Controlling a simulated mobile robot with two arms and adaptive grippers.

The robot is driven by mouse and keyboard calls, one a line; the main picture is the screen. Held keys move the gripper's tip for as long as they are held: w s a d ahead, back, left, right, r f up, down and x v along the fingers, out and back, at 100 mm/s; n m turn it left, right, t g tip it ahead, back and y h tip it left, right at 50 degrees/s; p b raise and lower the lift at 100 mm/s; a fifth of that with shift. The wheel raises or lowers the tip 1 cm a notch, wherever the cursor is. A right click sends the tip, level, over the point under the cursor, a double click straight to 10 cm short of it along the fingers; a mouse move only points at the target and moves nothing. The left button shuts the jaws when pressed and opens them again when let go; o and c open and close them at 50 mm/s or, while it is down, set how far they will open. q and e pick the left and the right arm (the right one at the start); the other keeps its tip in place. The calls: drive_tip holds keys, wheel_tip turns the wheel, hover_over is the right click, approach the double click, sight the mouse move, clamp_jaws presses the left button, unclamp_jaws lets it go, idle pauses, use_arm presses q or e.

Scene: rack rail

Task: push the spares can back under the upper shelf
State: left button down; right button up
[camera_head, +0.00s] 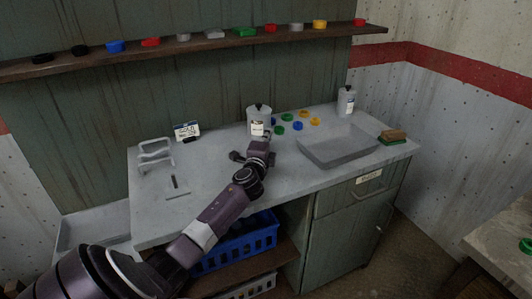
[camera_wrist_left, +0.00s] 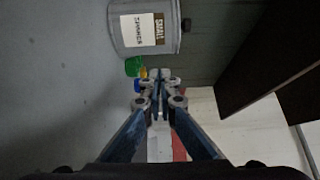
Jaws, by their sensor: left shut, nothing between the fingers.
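A grey can (camera_head: 258,117) with a white label and a dark knob on top stands upright on the grey bench (camera_head: 220,178), towards the back. It is also large at the top of the left wrist view (camera_wrist_left: 144,43), where its label reads "SMALL" and a second word hard to read. My left gripper (camera_head: 267,136) is just in front of the can's base in the head view. Its fingers also show in the left wrist view (camera_wrist_left: 158,82), shut and empty, beside the can; contact is unclear. The upper shelf (camera_head: 190,47) runs along the back wall. My right gripper is out of view.
A second can (camera_head: 346,102) stands at the back right. Several coloured rings (camera_head: 298,126) lie right of the first can. A grey tray (camera_head: 338,152) and a brush-like block (camera_head: 393,135) are farther right. A small sign (camera_head: 187,130) and wire stand (camera_head: 154,152) are left.

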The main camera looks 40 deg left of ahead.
use_arm(q)
drive_tip(key=shift+s+f, duration=0.35)
drive_tip(key=shift+s, duration=0.35)
drive_tip(key=shift+v, duration=1.1)
drive_tip(key=v, duration=0.4)
drive_tip(key=shift+w+r, duration=0.1)
drive_tip(key=shift+s+d, duration=0.3)
drive_tip(key=shift+s, duration=0.25)
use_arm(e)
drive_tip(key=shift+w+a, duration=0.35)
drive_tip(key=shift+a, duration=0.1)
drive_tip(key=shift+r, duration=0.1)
